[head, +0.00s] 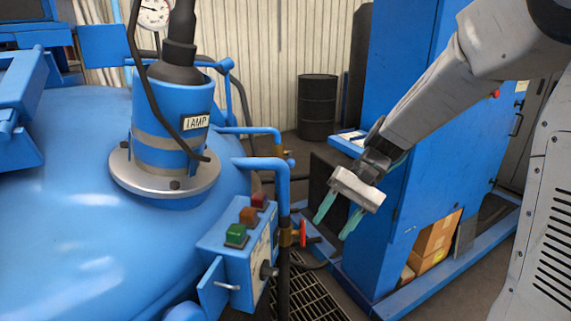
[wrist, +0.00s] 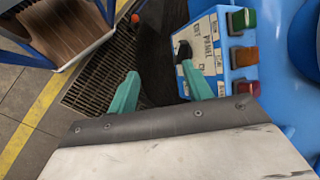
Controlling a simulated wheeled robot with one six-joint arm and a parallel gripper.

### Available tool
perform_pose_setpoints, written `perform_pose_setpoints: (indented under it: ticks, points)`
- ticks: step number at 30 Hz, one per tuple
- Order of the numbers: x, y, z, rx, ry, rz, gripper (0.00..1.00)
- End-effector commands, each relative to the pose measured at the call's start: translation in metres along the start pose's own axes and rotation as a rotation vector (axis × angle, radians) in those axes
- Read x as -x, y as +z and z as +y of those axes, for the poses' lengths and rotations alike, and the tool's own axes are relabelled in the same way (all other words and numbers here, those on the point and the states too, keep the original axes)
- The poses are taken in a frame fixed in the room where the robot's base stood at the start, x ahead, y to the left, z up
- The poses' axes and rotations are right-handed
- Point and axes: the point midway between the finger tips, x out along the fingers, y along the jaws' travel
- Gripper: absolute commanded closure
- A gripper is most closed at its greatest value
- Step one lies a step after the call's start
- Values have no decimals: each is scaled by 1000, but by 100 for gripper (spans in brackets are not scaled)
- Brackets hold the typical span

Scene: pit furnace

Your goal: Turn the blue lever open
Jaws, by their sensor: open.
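A small blue lever (head: 291,161) appears to sit on a brass valve (head: 279,151) on the farther blue pipe in the head view. It is small there, and its exact angle is hard to tell. I cannot make it out in the wrist view. My gripper (head: 331,229) is open and empty, with its two green fingers pointing down. It hangs to the right of the valves and nearer the camera than the far one. In the wrist view, the green fingers (wrist: 160,70) are apart with nothing between them.
A second brass valve with a red handle (head: 302,232) is on the nearer pipe. A control box (head: 240,262) with green, orange and red buttons stands beside it. The blue vessel (head: 70,220) fills the left, a blue cabinet (head: 425,130) the right. A floor grating (head: 310,298) lies between.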

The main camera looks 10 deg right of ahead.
Motion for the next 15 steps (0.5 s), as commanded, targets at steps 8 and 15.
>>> perform_pose_setpoints:
  ticks: [8,15]
  points:
    - [-12,-133,-30,-94,-405,-7,50]
    - [2,-252,-45,-108,-781,124,50]
